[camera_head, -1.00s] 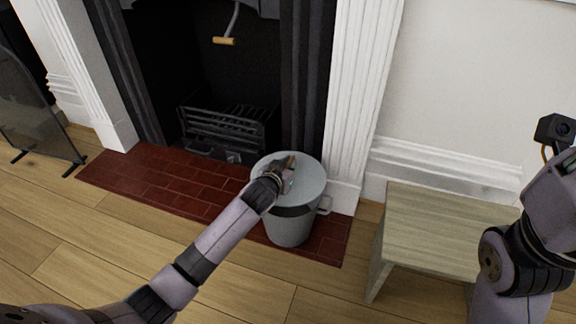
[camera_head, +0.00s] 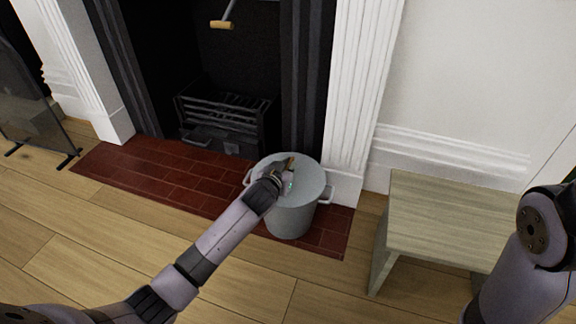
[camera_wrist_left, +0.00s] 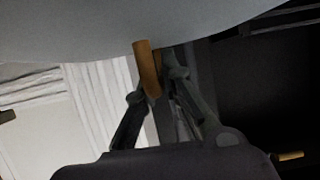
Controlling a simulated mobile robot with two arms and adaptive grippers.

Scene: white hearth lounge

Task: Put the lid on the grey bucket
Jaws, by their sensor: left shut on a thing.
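The grey bucket (camera_head: 289,222) stands upright on the red brick hearth in the head view, with a side handle at left and right. The round grey lid (camera_head: 311,182) lies over its top, roughly level, and I see no gap between lid and rim from here. My left gripper (camera_head: 286,172) is over the lid and shut on its small wooden handle (camera_head: 291,161). In the left wrist view the wooden handle (camera_wrist_left: 147,68) is between the fingers, against the lid's grey surface (camera_wrist_left: 120,22). My arm hides part of the bucket's left side. My right gripper is out of view.
The fireplace grate (camera_head: 225,120) is behind the bucket, with a wooden-ended metal handle (camera_head: 222,24) hanging above. A pale wooden stool (camera_head: 450,215) stands to the right, near my right arm. A dark screen (camera_head: 32,100) is at far left. The front floor is clear.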

